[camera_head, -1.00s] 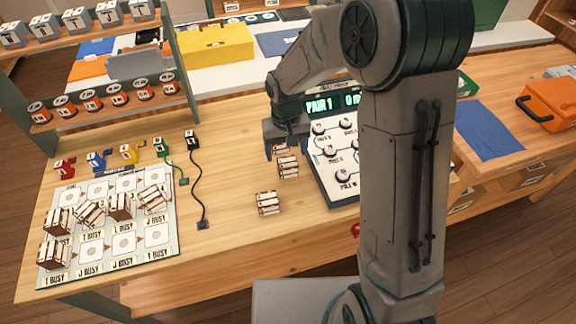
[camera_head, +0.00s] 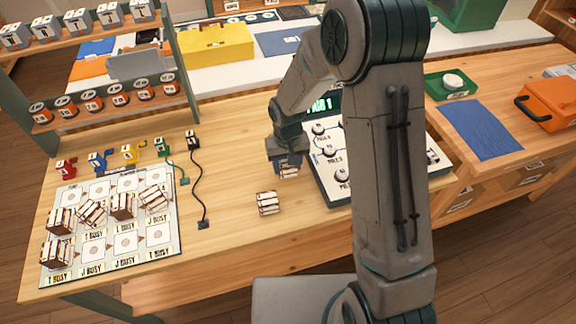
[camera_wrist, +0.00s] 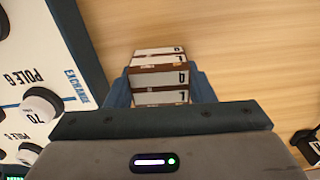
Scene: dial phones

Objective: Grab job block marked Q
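In the wrist view, a small white and brown block (camera_wrist: 160,78) with a letter that looks like Q sits between the fingers of my gripper (camera_wrist: 162,88). Another white and brown block (camera_wrist: 158,58) lies just beyond it, its letter too small to read surely.
The phone exchange panel (camera_head: 335,165) with knobs stands close right of my gripper. A labelled board (camera_head: 125,240) with several blocks lies at the left. A black cable (camera_head: 197,190) runs between. Bare wood lies between the cable and the front block stack.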

